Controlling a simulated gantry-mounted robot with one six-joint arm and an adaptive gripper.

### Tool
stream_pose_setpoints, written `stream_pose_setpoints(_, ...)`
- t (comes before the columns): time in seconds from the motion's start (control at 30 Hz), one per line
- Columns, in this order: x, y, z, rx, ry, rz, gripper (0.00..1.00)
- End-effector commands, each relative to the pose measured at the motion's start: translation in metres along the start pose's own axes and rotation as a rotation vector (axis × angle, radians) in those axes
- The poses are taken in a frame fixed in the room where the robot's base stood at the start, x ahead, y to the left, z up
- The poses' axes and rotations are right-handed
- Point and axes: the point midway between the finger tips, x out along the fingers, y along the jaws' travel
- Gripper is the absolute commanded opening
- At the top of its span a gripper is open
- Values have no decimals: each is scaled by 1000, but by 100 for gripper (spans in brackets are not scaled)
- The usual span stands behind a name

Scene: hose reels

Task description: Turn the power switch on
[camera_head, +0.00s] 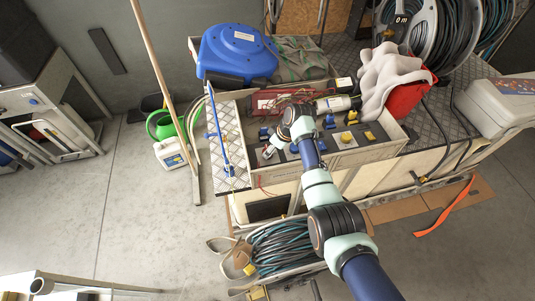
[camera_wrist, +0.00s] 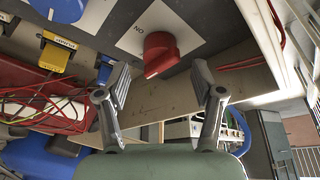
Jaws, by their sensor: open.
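In the wrist view a red rotary knob (camera_wrist: 160,52) sits on a pale square plate (camera_wrist: 180,28) on a dark panel. The plate carries the letters "ON", upside down in this view. My gripper (camera_wrist: 160,76) is open, one finger on each side of and below the knob in the picture, with nothing between the pads. I see no contact with the knob. In the head view my gripper (camera_head: 270,151) is over the left part of the control panel (camera_head: 328,143). I cannot make out the red knob there.
A yellow switch (camera_wrist: 57,52) marked "PUMP" and a blue knob (camera_wrist: 58,8) are beside the red knob. Red wires (camera_wrist: 38,108) lie at the left of the wrist view.

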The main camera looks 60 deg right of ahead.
Motion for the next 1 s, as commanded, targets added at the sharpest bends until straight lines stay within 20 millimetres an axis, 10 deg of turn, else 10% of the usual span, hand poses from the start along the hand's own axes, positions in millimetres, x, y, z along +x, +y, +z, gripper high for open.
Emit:
stream_pose_setpoints(0.5, 35, 0, 0, 0, 0, 1, 67)
stream_pose_setpoints(0.83, 35, 0, 0, 0, 0, 1, 12)
stream_pose_setpoints(1.0, 35, 0, 0, 0, 0, 1, 9)
